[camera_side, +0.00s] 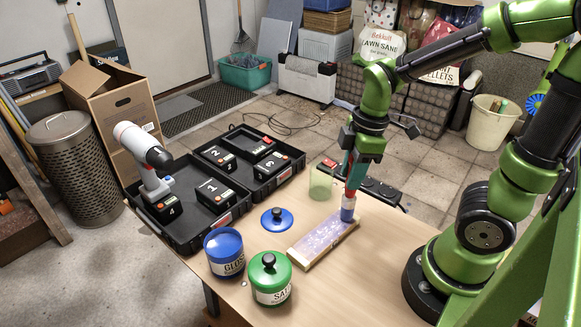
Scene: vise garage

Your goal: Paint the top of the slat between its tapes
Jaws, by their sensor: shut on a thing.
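My gripper (356,166) is shut on a paintbrush (348,201), which points down nearly upright. The brush's blue lower end is at the far right end of the slat (299,258); I cannot tell whether it touches. The slat lies on the table, pale wood at its edges, with a patchy lavender-blue top. The tapes are too small to make out clearly. A blue pot (226,263) labelled GLOS... stands left of the slat, its blue lid (277,219) lying apart on the table. A green pot (271,287) labelled SAT... has its lid on.
A translucent green cup (320,183) stands behind the slat, with a dark power strip (372,187) beyond. A black case (181,243) with numbered batteries and a drill (146,160) is at left. The table's front right (350,290) is clear.

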